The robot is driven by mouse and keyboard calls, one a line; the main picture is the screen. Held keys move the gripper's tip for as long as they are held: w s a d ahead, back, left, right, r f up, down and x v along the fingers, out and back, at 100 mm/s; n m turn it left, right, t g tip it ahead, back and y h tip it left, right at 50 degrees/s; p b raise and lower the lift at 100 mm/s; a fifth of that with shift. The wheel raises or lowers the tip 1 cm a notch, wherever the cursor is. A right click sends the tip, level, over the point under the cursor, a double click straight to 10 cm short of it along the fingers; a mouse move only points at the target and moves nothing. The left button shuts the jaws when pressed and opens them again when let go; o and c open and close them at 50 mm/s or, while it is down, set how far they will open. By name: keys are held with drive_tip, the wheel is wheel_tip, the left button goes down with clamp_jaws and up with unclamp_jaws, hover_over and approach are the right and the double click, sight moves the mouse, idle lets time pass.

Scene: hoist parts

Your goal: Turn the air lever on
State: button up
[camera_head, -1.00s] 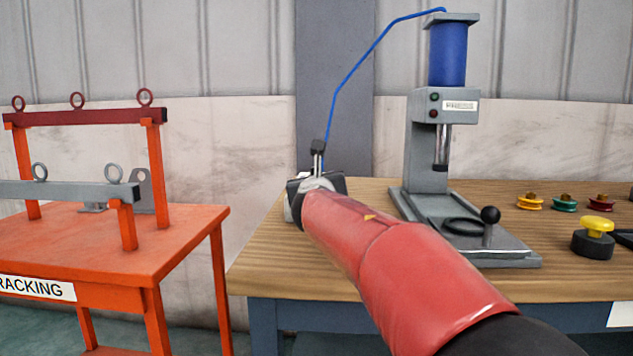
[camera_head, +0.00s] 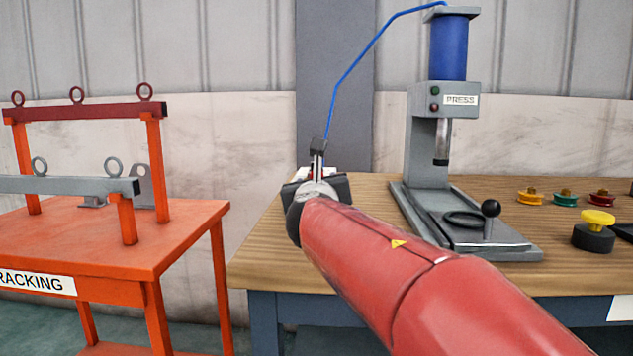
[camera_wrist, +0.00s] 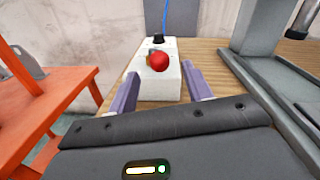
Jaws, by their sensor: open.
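The air lever shows in the wrist view as a round red knob (camera_wrist: 158,61) on a white box (camera_wrist: 160,85). A dark fitting at the back of the box joins a blue hose (camera_wrist: 165,17). My gripper (camera_wrist: 160,70) is open, with one finger on either side of the box's near part and the knob seen between the fingertips. Nothing is held. I cannot tell whether the fingers touch the box. In the head view my gripper (camera_head: 317,180) hides most of the box, and only small white parts show behind it.
A grey press (camera_head: 428,150) with a blue cylinder stands to the right on the wooden bench (camera_head: 370,195). Coloured spools and a yellow-topped knob (camera_head: 597,220) lie farther right. An orange table (camera_head: 120,240) with lifting frames stands to the left, across a gap.

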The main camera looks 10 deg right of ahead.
drive_tip(key=shift+c, duration=0.4)
drive_tip(key=shift+a, duration=0.1)
drive_tip(key=shift+c, duration=1.4)
drive_tip(key=shift+w+a+r+m, duration=0.1)
drive_tip(key=shift+a+r+m, duration=0.15)
drive_tip(key=shift+m, duration=0.35)
drive_tip(key=shift+c, duration=1.1)
drive_tip(key=a+r+m+h, duration=0.1)
drive_tip(key=a+m, duration=0.1)
drive_tip(key=m, duration=0.2)
drive_tip(key=a+r+m+h+p, duration=0.1)
drive_tip(key=a+m, duration=0.1)
drive_tip(key=m, duration=0.2)
drive_tip(key=a+r+m+g+h, duration=0.1)
drive_tip(key=a+m, duration=0.1)
drive_tip(key=m, duration=0.2)
drive_tip(key=shift+s, duration=0.4)
clamp_jaws()
drive_tip(key=s+a+m+g+h+p, duration=0.15)
drive_tip(key=s+a+m+g, duration=0.35)
drive_tip(key=m, duration=0.7)
drive_tip(key=w+d+f+m+t+p, duration=0.1)
drive_tip(key=w+d+f, duration=0.1)
drive_tip(key=w+d, duration=0.7)
drive_tip(key=shift+f+t+h, duration=0.3)
drive_tip(key=shift+f+h, duration=0.1)
drive_tip(key=shift+h, duration=0.05)
